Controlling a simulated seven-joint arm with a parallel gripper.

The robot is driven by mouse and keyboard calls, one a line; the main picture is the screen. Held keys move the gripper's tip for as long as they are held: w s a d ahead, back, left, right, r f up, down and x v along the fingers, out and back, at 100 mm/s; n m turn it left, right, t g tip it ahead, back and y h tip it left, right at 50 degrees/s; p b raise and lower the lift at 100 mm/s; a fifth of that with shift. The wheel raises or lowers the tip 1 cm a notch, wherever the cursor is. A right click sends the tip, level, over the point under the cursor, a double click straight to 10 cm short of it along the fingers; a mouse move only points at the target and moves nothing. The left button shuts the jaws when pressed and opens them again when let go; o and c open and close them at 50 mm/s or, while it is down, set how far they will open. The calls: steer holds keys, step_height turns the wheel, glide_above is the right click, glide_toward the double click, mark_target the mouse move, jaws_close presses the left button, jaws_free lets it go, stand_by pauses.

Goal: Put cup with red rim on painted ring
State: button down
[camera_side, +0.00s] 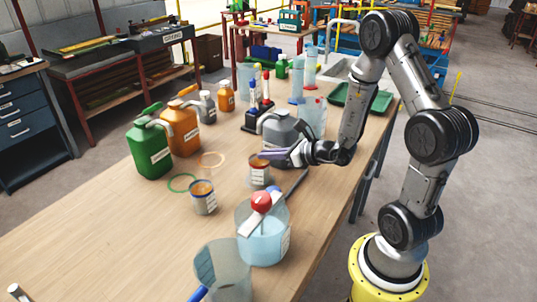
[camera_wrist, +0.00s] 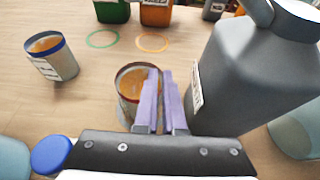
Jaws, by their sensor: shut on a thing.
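The cup with the red rim (camera_side: 260,176) stands on the bench and holds orange contents; it also shows in the wrist view (camera_wrist: 128,108). My gripper (camera_side: 268,154) is at its right side, with its purple fingers (camera_wrist: 160,74) close together and shut on the cup's wall at the rim. The fingers hide part of the cup. Two painted rings lie flat on the bench, a green ring (camera_wrist: 102,47) and an orange ring (camera_wrist: 152,51). Both are empty and lie beyond the cup in the wrist view.
A blue-rimmed cup (camera_side: 204,200) stands near the green ring. A grey jug (camera_side: 283,130) stands close beside my gripper. Green (camera_side: 150,153) and orange (camera_side: 181,130) jugs stand behind the rings. A clear beaker with blue liquid (camera_side: 263,243) is in front.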

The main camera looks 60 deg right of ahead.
steer(key=shift+f, duration=0.1)
steer(key=c, duration=1.4)
jaws_free()
steer(key=shift+f, duration=0.1)
steer(key=shift+c, duration=0.2)
steer(key=o, duration=0.4)
steer(key=shift+o, duration=0.2)
